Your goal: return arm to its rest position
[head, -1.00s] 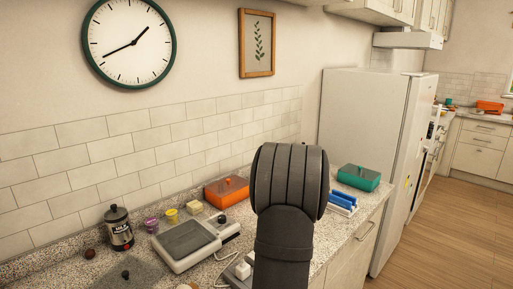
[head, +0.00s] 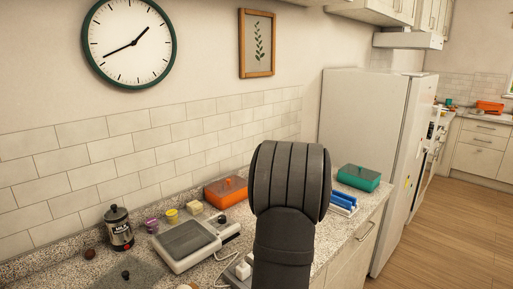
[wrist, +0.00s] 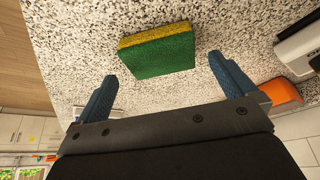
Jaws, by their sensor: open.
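My gripper (wrist: 168,88) shows in the wrist view with its two blue fingers spread apart and nothing between them. In the head view my dark arm rises in front of the counter and the gripper itself is hidden. A green and yellow sponge (wrist: 158,52) lies on the speckled counter (wrist: 80,30), beyond the fingertips and apart from them.
A white fridge (head: 362,150) is at the right. Open floor (head: 450,230) lies beyond.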

